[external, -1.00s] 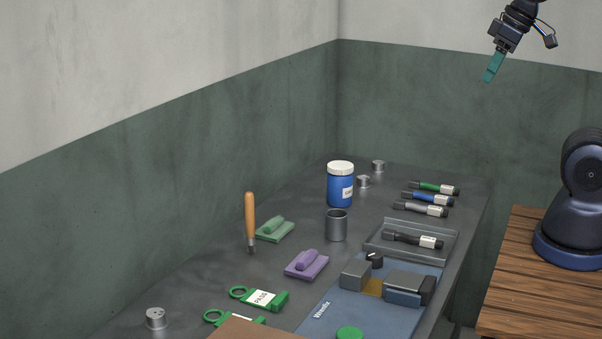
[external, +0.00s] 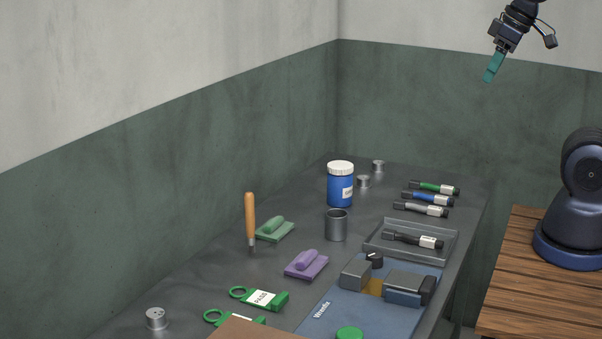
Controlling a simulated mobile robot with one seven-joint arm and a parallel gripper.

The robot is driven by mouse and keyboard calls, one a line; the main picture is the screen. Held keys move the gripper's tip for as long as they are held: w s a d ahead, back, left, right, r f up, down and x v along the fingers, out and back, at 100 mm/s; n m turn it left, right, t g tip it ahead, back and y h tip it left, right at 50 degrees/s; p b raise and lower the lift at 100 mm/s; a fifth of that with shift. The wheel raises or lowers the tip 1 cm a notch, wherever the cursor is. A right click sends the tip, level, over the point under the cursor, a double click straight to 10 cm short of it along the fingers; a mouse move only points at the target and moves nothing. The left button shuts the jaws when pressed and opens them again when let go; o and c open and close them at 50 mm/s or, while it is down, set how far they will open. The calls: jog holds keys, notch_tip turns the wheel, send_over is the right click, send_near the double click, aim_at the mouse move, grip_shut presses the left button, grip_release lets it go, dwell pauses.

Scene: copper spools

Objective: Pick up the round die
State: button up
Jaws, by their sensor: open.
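Several small round silver metal pieces stand on the dark bench. One with small dark holes in its top (external: 156,318) is at the near left end. Two others, a nearer one (external: 363,182) and a farther one (external: 378,166), stand at the far end behind the blue jar. I cannot tell at this size which of them is the round die. My gripper (external: 490,77), with teal fingers, hangs high at the upper right, far above the bench and apart from everything. It is open, and nothing shows in it.
A blue jar (external: 340,190), grey cup (external: 336,226) and upright wooden-handled tool (external: 250,218) rise from the bench. Markers, a grey tray (external: 378,250), a blue board (external: 325,318), green and purple blocks, and green tagged items (external: 270,300) lie around. Bare bench surrounds the near-left piece.

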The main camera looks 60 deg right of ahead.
jog(key=shift+o, duration=0.2)
jog(key=shift+w, duration=0.1)
jog(key=w+d+f+m+y, duration=0.1)
jog(key=w+d, duration=0.2)
jog(key=w, duration=0.5)
jog(key=w+d+f+m+y, duration=0.1)
jog(key=w+d, duration=0.1)
jog(key=w, duration=0.6)
jog(key=m+g+h, duration=0.1)
jog(key=m+h, duration=0.4)
jog(key=m, duration=0.1)
send_over(378, 162)
jog(key=s+a, duration=0.3)
jog(key=s, duration=0.1)
notch_tip(378, 162, down, 32)
jog(key=shift+x, duration=5.15)
jog(key=shift+w+r, duration=0.1)
jog(key=shift+w, duration=0.1)
